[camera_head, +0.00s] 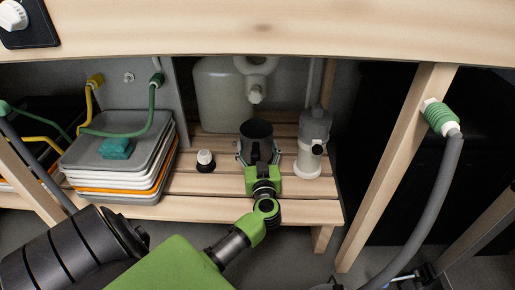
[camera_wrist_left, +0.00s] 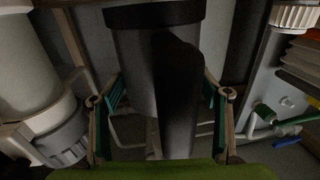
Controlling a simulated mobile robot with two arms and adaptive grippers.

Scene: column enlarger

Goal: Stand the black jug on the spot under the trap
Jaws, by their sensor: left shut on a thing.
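The black jug (camera_head: 257,133) is upright, its open mouth facing up, over the slatted wooden shelf. My left gripper (camera_head: 258,158) is shut on it from the front, a finger on each side. In the left wrist view the jug (camera_wrist_left: 135,65) fills the middle between the fingers. The pale trap (camera_head: 257,67) hangs behind and above the jug, its short outlet pointing down near the jug's mouth. The gripper hides the jug's lower part, so I cannot tell whether it touches the slats. The spot is not visible. My right gripper is not in view.
A grey-white bottle (camera_head: 313,140) stands close on the right of the jug. A small black-and-white item (camera_head: 205,160) stands on the left. Stacked trays (camera_head: 115,170) are further left. A large pale container (camera_head: 217,95) is behind. A wooden leg (camera_head: 395,165) bounds the right.

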